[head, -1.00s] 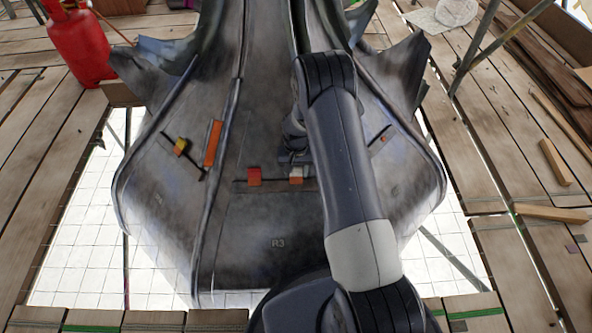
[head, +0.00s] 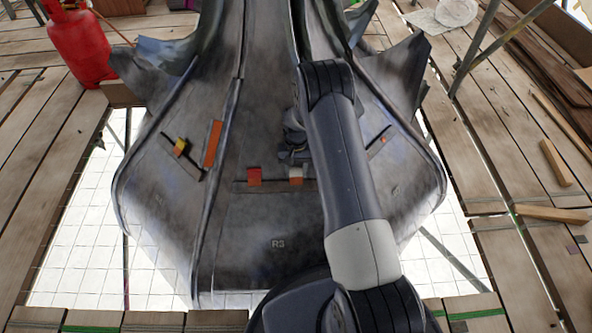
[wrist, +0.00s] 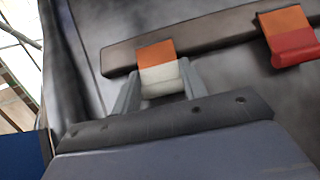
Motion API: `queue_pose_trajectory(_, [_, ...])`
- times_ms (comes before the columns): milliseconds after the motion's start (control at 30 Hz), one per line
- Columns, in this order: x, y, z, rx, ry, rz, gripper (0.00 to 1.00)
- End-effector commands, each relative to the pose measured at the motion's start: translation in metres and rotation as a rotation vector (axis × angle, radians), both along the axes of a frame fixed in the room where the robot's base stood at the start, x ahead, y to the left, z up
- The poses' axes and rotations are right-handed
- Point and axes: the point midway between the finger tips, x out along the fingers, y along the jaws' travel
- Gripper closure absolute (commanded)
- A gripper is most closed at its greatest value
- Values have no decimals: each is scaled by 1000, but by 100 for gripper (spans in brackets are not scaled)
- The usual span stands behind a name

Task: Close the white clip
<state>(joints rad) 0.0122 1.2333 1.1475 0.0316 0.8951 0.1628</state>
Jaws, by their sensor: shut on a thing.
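The white clip (wrist: 162,78) has an orange upper part and a white, rounded lower part. It sits on a dark bar (wrist: 195,33) on the grey metal face. In the wrist view my gripper (wrist: 160,82) has one finger on each side of the white part and is shut on it. In the head view the clip (head: 296,174) shows small at the right part of the bar, just below my gripper (head: 294,155), whose fingers are too small to make out there.
A red-and-orange clip (wrist: 292,38) sits on the same bar, also in the head view (head: 254,177). An orange strip (head: 213,144) and a yellow-and-red clip (head: 180,147) lie on the left panel. A red cylinder (head: 75,45) stands on the planks at upper left.

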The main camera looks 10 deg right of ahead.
Motion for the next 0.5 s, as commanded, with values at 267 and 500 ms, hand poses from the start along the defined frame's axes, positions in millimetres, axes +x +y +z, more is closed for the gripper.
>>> queue_pose_trajectory(267, [0,0,0,0,-1,0,50])
queue_pose_trajectory(500, [0,0,0,0,-1,0,37])
